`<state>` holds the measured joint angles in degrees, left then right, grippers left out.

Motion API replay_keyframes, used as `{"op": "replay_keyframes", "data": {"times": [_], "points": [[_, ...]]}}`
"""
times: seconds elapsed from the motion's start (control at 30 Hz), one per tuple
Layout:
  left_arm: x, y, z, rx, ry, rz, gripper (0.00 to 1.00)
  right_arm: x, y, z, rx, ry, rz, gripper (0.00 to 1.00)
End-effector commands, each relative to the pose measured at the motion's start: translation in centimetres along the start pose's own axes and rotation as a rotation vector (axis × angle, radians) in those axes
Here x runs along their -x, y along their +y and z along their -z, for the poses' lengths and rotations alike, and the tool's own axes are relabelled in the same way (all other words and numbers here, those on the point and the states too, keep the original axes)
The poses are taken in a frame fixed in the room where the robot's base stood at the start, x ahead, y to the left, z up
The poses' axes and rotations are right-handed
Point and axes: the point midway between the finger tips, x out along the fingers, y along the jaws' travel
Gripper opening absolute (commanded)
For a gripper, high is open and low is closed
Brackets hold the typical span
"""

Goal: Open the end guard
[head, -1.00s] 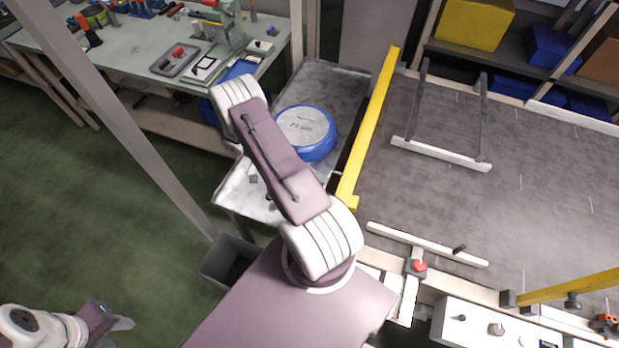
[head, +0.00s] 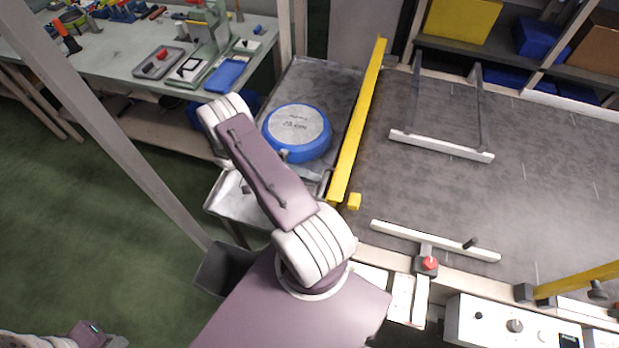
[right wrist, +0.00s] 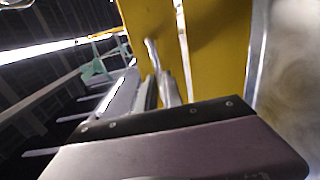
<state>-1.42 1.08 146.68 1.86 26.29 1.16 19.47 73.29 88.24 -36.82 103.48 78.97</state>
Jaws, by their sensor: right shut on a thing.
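The end guard (head: 358,120) is a long yellow bar at the left end of the grey conveyor (head: 440,190) in the head view. Its near end stands a little left of a small yellow block (head: 354,201), with a narrow gap between them. In the right wrist view the guard (right wrist: 215,45) is a large yellow surface close ahead. My right gripper (right wrist: 163,85) is shut on the guard; the exact contact is partly hidden. In the head view my right arm hides most of that gripper. My left gripper (head: 105,338) is at the bottom left edge, away from the guard, its fingers unclear.
A grey bin (head: 215,270) stands below. A white crossbar (head: 440,146) spans part of the belt. A control box (head: 490,325) with knobs is at the lower right.

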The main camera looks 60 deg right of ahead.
Motion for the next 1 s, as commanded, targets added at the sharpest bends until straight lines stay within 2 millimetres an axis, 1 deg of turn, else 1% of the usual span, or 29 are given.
{"op": "replay_keyframes", "data": {"times": [0.03, 0.07, 0.1, 0.13, 0.47, 0.57, 0.73, 1.0], "points": [[0.0, 0.0, 0.0, 0.000, 0.000, 0.000, 0.36, -0.1, -0.1, -0.1, 0.002, -0.004, 0.000, 0.00], [0.0, 0.0, 0.0, 0.000, 0.000, 0.000, 0.36, -0.1, -0.1, -0.1, 0.002, -0.004, 0.001, 0.13], [0.0, 0.0, 0.0, 0.000, 0.000, 0.000, 0.36, -0.1, -0.1, -0.1, 0.002, -0.004, 0.000, 0.25], [0.0, 0.0, 0.0, 0.000, 0.000, 0.000, 0.36, -0.1, -0.1, -0.1, 0.002, -0.004, 0.000, 0.33], [0.0, 0.0, 0.0, 0.000, 0.000, 0.000, 0.36, 0.0, 0.1, -0.1, 0.001, -0.002, 0.001, 0.33], [0.1, 0.0, 0.0, 0.000, 0.000, 0.000, 0.36, 0.0, 1.0, 0.0, 0.001, -0.002, 0.002, 0.33], [0.1, 0.0, 0.0, 0.000, 0.000, 0.000, 0.36, 0.0, 4.4, -0.1, -0.001, -0.004, 0.002, 0.33], [0.6, 0.0, 0.1, 0.000, 0.000, 0.000, 0.36, -4.2, 7.0, -1.7, 0.002, -0.004, -0.001, 0.33]]}}
